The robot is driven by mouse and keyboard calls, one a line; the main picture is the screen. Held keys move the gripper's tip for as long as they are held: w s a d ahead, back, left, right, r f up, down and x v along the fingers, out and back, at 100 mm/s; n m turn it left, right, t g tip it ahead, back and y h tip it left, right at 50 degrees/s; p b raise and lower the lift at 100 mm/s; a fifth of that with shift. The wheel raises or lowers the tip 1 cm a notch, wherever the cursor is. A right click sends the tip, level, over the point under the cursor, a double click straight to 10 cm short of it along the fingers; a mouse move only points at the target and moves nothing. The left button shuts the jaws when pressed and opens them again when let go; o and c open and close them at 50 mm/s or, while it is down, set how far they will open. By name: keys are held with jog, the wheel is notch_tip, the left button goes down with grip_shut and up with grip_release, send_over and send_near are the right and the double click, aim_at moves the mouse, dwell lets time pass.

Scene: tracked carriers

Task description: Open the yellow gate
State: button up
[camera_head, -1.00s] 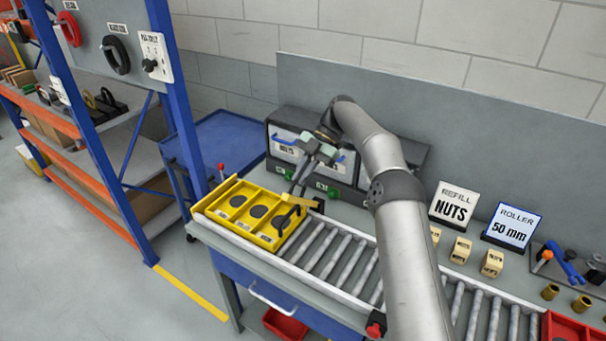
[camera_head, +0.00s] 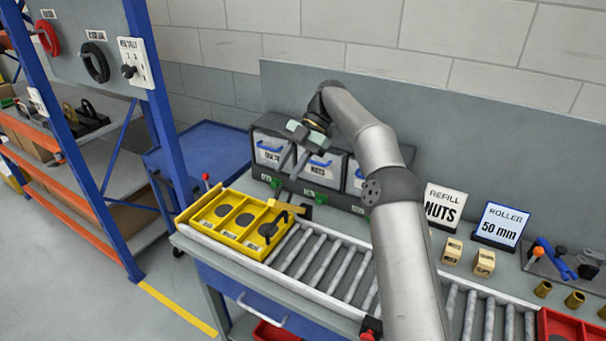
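A yellow bar (camera_head: 287,208), which looks like the gate, lies across the roller track at the right end of a yellow carrier tray (camera_head: 200,212). A small black block (camera_head: 304,212) is at the bar's far end. The tray has three compartments with dark round discs, and a black handle-like part (camera_head: 272,228) stands at its right end. My gripper (camera_head: 287,176) is above and behind the bar, apart from it. Its two fingers point down with a gap between them, and nothing shows in the gap.
Dark bins with blue handles and green tags (camera_head: 318,170) stand close behind my gripper. Bare rollers (camera_head: 320,258) run right from the tray. A red-knobbed post (camera_head: 206,180) stands behind the tray. Signs (camera_head: 506,226) and tan blocks (camera_head: 484,262) are to the right.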

jog(key=s+d+r+b, duration=0.3)
jog(key=s+r+b, duration=0.3)
jog(key=s, duration=0.5)
jog(key=shift+s+r, duration=0.3)
jog(key=shift+r, duration=0.5)
jog(key=shift+d, duration=0.1)
